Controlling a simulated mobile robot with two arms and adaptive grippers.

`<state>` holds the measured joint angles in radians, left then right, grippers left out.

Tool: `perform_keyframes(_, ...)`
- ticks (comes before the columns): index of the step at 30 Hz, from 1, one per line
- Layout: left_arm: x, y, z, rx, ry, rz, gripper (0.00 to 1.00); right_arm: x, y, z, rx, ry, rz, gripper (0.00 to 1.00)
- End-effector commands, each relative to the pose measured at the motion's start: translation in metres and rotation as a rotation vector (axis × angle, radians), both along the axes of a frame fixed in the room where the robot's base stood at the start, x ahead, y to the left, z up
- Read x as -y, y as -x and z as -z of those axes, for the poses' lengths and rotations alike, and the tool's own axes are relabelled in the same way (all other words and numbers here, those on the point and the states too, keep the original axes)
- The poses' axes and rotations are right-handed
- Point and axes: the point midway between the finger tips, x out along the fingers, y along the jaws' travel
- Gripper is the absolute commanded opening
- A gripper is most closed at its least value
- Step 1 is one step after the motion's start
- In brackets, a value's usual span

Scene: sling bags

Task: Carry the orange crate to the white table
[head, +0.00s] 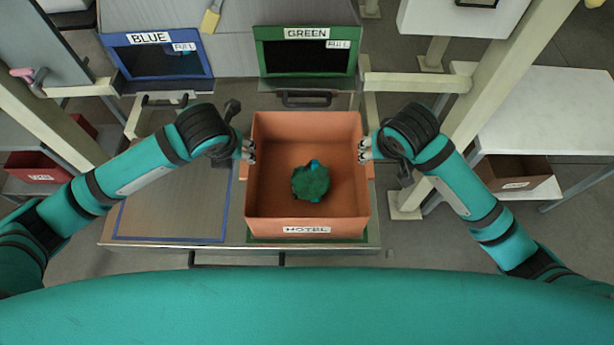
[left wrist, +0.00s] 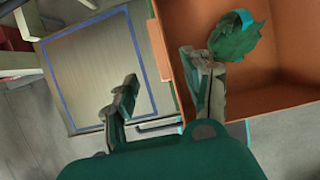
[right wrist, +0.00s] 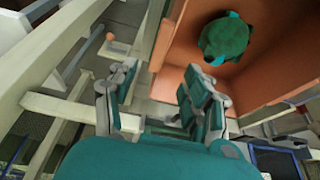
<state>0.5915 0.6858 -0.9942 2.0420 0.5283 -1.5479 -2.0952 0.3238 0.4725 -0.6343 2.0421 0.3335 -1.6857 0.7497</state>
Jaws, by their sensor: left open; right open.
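The orange crate (head: 307,222), with a HOTEL label on its front, stands on the metal bench in the head view. A round green item with blue parts (head: 311,181) lies inside it. My left gripper (head: 248,151) is open at the crate's left wall; in the left wrist view (left wrist: 163,95) its fingers appear either side of that wall. My right gripper (head: 364,150) is open at the right wall; in the right wrist view (right wrist: 160,92) its fingers appear either side of that wall. Contact cannot be told. A white table (head: 555,105) stands at the right.
The blue-outlined bench area (head: 175,205) left of the crate is bare. BLUE (head: 155,60) and GREEN (head: 306,55) framed openings stand behind. A cream post (head: 490,85) stands between bench and white table. A brown bin (head: 515,172) sits below the table, a red bin (head: 38,168) at left.

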Motion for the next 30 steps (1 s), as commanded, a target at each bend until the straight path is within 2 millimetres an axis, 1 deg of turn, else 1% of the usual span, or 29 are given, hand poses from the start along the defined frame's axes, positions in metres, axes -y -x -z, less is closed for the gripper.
perform_keyframes(1, 0.000, -0.003, 0.011, -0.005, 0.001, -0.002, 0.50, 0.000, -0.004, 0.010, -0.004, 0.002, 0.001, 0.50)
perform_keyframes(9, 0.000, -0.024, 0.060, -0.003, 0.001, -0.002, 0.50, 0.000, -0.024, 0.060, -0.003, 0.001, 0.001, 0.50)
perform_keyframes(15, 0.001, -0.037, 0.089, -0.003, 0.001, -0.002, 0.50, 0.000, -0.037, 0.089, -0.001, 0.001, 0.000, 0.50)
perform_keyframes(21, 0.000, -0.043, 0.103, 0.000, 0.001, -0.001, 0.50, 0.000, -0.043, 0.103, 0.001, 0.000, 0.000, 0.50)
perform_keyframes(30, 0.000, -0.044, 0.105, 0.000, 0.001, 0.000, 0.50, 0.000, -0.044, 0.105, 0.001, -0.001, -0.001, 0.50)
